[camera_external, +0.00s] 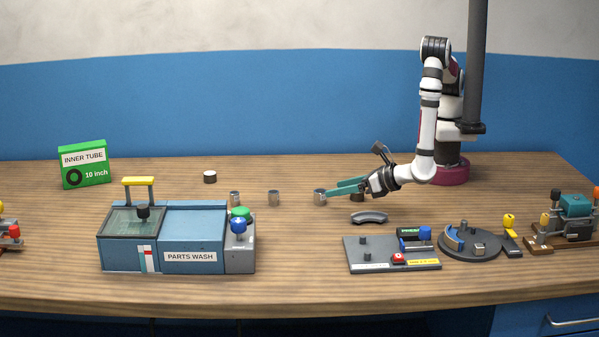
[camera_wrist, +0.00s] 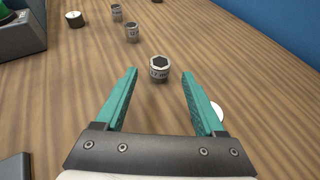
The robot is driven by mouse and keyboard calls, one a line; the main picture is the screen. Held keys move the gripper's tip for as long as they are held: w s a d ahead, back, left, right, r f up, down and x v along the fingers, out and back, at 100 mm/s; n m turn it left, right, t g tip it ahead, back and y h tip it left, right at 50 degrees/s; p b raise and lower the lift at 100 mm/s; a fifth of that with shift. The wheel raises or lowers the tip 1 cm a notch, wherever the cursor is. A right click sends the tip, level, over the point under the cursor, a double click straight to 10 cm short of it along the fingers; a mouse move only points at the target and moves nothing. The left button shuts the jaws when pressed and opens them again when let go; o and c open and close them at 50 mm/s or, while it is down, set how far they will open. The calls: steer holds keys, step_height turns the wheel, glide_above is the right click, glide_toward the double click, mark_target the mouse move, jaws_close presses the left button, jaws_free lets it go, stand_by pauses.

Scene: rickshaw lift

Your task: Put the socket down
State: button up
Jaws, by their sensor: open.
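A silver socket (camera_external: 320,197) stands upright on the wooden bench at the tips of my gripper (camera_external: 333,187). In the wrist view this socket (camera_wrist: 159,69) has its hex opening facing up and sits between the ends of the two green fingers, with a gap on each side. My gripper is open and holds nothing. Two more silver sockets stand in a row to the left, a middle one (camera_external: 274,198) and a far one (camera_external: 235,198); both also show in the wrist view, the middle one (camera_wrist: 132,32) nearer than the far one (camera_wrist: 116,12).
A blue parts wash box (camera_external: 193,262) stands at the front left. A grey board (camera_external: 392,262) and a round dark turntable (camera_external: 470,243) are at the front right. A white-topped round piece (camera_external: 210,177) stands behind the sockets. A curved grey piece (camera_external: 369,217) lies before my gripper.

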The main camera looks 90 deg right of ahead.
steer(key=v, duration=0.5)
steer(key=shift+s+a+r, duration=0.1)
steer(key=shift+s, duration=0.15)
steer(key=s+d+r+m+g+h, duration=0.1)
steer(key=s+d+r+m+g, duration=0.1)
steer(key=d+r+m+g, duration=0.6)
steer(key=s+d+r+m+g, duration=0.3)
steer(key=d+r+m, duration=0.1)
steer(key=d+m, duration=0.75)
steer(key=s+r+m+y, duration=0.4)
steer(key=s+m+y, duration=0.5)
steer(key=m, duration=0.6)
steer(key=shift+s+r+m+g+y, duration=0.3)
steer(key=shift+s+r+m+y, duration=0.1)
steer(key=shift+s, duration=0.4)
steer(key=shift+d, duration=0.1)
